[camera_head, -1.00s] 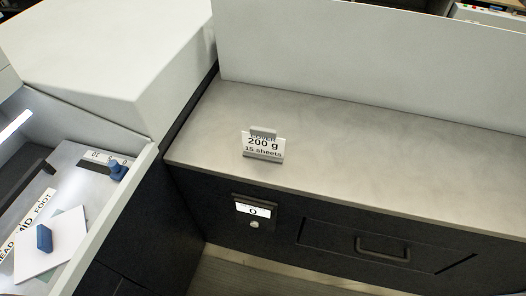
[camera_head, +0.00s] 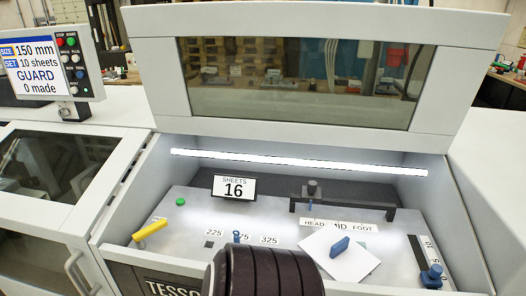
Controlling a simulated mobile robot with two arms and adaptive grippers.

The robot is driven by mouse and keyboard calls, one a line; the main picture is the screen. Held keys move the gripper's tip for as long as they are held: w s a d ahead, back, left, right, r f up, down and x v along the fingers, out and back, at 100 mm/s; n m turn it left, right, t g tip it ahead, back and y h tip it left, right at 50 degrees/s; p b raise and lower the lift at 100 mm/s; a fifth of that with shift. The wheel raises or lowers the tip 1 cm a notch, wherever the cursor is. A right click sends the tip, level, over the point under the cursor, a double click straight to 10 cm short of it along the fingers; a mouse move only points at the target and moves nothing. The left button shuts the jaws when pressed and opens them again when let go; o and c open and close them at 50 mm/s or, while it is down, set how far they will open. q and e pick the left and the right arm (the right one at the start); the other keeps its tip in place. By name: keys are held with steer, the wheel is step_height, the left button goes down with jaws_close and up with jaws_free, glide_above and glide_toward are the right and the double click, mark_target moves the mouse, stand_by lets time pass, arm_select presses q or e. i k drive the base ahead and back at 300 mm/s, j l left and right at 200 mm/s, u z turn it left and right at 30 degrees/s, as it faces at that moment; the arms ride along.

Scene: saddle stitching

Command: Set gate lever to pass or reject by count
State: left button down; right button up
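A black-framed display (camera_head: 234,188) reading "SHEETS 16" stands inside the machine's lit bay. A yellow lever (camera_head: 150,231) sits at the left front of the bay, with a green button (camera_head: 181,202) behind it. I cannot read pass or reject marks beside the lever. The control panel (camera_head: 46,66) at upper left reads 150 mm, 10 sheets, GUARD, 0 made. No fingers of either gripper show. A dark ribbed rounded part covers the bottom middle and hides part of the front panel.
A blue knob (camera_head: 340,247) stands on a white tilted plate (camera_head: 356,264) below the HEAD/MID/FOOT strip. Another blue knob (camera_head: 433,276) is at the right scale, and a small blue peg (camera_head: 237,237) is near the 225–325 scale. The windowed guard (camera_head: 300,78) is raised.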

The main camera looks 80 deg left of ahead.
mark_target(139, 237)
steer(key=u, duration=0.45)
steer(key=l+u, duration=0.1)
steer(key=u, duration=0.8)
steer(key=l+u, duration=0.15)
steer(key=u, duration=0.75)
steer(key=l+u, duration=0.1)
steer(key=u, duration=0.8)
steer(key=k, duration=0.05)
